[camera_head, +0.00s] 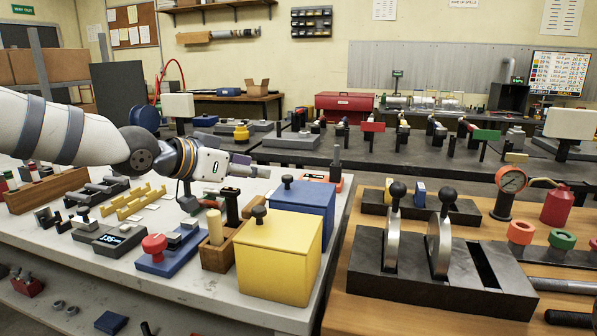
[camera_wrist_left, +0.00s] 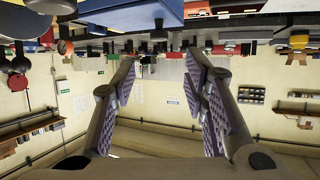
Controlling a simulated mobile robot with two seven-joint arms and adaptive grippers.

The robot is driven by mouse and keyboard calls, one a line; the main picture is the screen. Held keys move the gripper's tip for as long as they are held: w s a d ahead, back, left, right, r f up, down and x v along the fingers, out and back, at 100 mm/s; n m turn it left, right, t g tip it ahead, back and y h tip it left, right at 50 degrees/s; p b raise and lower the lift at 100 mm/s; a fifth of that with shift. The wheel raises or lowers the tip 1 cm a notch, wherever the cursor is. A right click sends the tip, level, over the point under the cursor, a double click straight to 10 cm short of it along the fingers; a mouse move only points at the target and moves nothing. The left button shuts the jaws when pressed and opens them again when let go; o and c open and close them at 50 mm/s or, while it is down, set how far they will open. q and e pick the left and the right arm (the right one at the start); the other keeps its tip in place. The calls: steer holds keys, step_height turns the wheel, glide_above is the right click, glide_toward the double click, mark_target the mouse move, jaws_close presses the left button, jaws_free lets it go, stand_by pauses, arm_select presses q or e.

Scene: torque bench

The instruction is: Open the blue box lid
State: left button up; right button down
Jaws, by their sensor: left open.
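The blue box (camera_head: 308,212) stands on the light bench behind the yellow box. Its lid (camera_head: 306,192) lies flat on top, with a black knob (camera_head: 287,181). My left gripper (camera_head: 256,167) is in the air to the left of and slightly above the knob, apart from it, pointing right. In the left wrist view my left gripper (camera_wrist_left: 160,68) is open, with nothing between its purple-padded fingers. A blue surface (camera_wrist_left: 145,12), likely the blue box, shows at the top edge of that inverted view. My right gripper is not in view.
The yellow box (camera_head: 275,262) with its own black knob (camera_head: 259,213) stands directly in front. A wooden holder (camera_head: 217,256) with upright pegs is left of it. A second bench (camera_head: 345,305) with a dark lever block (camera_head: 430,275) is to the right.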

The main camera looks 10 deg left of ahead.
mark_target(283, 178)
arm_select(q)
steer(key=x, duration=0.3)
steer(key=b+x, duration=0.1)
steer(key=x, duration=0.3)
steer(key=f+b+x, duration=0.1)
steer(key=x, duration=0.2)
steer(key=shift+d+f, duration=0.1)
steer(key=shift+f, duration=0.05)
steer(key=shift+w+d, duration=0.1)
steer(key=shift+w, duration=0.15)
steer(key=shift+d+r, duration=0.1)
steer(key=shift+r, duration=0.35)
jaws_close()
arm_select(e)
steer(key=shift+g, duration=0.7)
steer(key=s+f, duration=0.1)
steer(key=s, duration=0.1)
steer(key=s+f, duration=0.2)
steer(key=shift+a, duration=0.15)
